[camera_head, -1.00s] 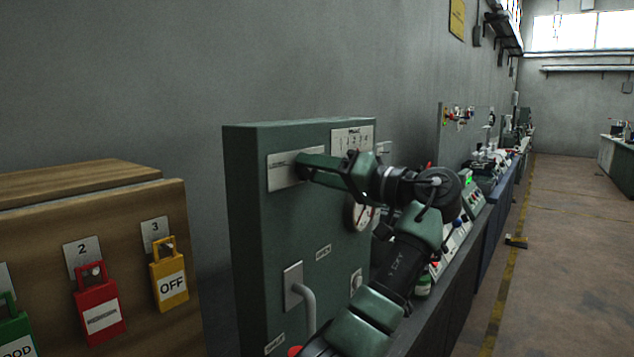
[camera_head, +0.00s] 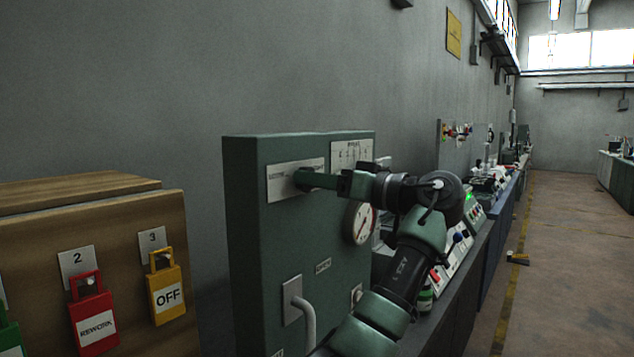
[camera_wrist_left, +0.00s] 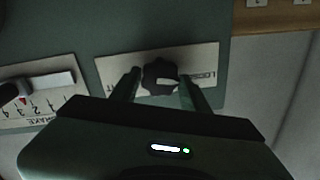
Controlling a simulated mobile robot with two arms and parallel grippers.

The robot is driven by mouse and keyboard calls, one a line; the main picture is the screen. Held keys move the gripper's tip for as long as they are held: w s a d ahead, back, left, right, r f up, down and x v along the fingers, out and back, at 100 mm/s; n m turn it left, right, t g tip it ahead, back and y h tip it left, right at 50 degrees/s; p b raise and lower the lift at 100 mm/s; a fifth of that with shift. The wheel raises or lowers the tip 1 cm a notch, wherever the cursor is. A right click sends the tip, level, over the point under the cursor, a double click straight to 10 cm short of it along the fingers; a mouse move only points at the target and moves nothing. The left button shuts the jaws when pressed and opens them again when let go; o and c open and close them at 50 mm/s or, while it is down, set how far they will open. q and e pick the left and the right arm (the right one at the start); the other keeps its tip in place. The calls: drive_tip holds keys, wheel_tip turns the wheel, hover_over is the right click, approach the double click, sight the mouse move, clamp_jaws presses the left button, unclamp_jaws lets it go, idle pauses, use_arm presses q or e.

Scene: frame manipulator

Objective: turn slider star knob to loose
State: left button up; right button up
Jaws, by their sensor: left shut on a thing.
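The slider star knob (camera_wrist_left: 160,76) is a dark, lobed knob with a pale pointer mark, on a white label plate (camera_wrist_left: 112,68) in the left wrist view. My left gripper (camera_wrist_left: 160,88) has one finger on each side of the knob and is shut on it. In the head view the gripper (camera_head: 303,180) reaches from the right to the plate (camera_head: 283,190) at the top of the green panel (camera_head: 275,240). The wording on the plate is only partly readable. My right gripper is not in view.
A numbered scale plate with a slider (camera_wrist_left: 45,88) is beside the knob plate. A round gauge (camera_head: 361,222) and a bent grey handle (camera_head: 305,310) are on the panel. A wooden board with coloured padlock tags (camera_head: 95,322) stands at the left.

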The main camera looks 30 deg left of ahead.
use_arm(q)
drive_tip(key=shift+r, duration=0.1)
drive_tip(key=o, duration=1.2)
drive_tip(key=shift+o, duration=0.9)
drive_tip(key=shift+a, duration=0.1)
drive_tip(key=d+b, duration=0.1)
drive_tip(key=d, duration=0.6)
drive_tip(key=shift+d+f, duration=0.25)
drive_tip(key=shift+d, duration=0.15)
